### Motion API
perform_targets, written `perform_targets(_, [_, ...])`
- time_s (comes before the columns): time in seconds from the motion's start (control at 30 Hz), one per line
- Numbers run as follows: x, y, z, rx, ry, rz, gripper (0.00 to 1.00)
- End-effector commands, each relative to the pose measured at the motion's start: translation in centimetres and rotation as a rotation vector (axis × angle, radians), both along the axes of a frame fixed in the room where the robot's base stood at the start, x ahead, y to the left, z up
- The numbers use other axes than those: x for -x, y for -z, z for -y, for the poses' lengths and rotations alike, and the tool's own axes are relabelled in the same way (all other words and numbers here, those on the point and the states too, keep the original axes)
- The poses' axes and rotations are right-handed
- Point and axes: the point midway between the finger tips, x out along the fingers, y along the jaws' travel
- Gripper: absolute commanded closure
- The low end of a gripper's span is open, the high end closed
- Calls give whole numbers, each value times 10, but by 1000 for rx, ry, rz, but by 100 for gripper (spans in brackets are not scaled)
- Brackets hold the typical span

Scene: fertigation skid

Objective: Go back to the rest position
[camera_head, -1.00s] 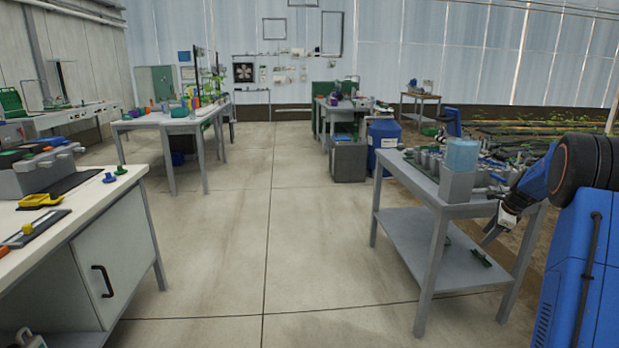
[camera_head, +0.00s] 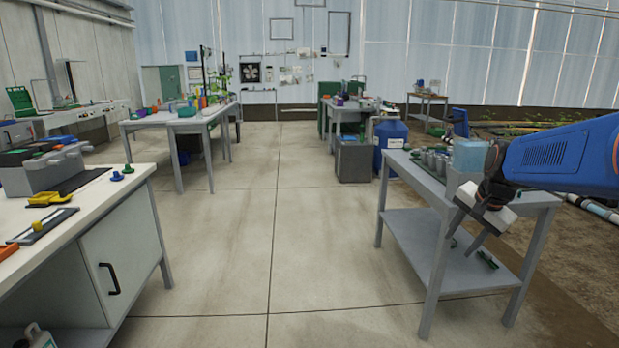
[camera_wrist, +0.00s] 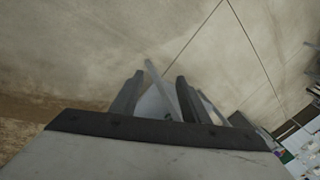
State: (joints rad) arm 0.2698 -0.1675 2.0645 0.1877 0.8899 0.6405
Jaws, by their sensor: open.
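My gripper (camera_head: 463,237) hangs at the near side of the grey metal table (camera_head: 398,172) on the right in the head view, pointing down and to the left. Its two fingers are apart and nothing shows between them. In the wrist view the open fingers (camera_wrist: 155,95) point toward the concrete floor, with grey table parts beyond them. My blue forearm reaches in from the right edge of the head view and hides part of the table top.
The grey table bears a light blue block (camera_head: 470,156) and several grey fittings. Green pieces (camera_head: 487,260) lie on its lower shelf. A blue drum (camera_head: 388,140) stands behind it. A white bench (camera_head: 95,215) is at left. The floor between (camera_head: 270,220) is clear.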

Motion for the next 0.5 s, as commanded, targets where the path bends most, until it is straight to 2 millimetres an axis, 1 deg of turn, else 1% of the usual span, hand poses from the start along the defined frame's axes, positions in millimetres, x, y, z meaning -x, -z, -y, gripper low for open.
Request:
perform_targets(0.03, [17,-3,-12,22,-49,6,58])
perform_targets(0.2, [71,-3,-41,99,-217,15,58])
perform_targets(0.37, [121,3,-64,172,-374,22,58])
perform_targets(0.5, [165,12,-79,237,-511,29,58])
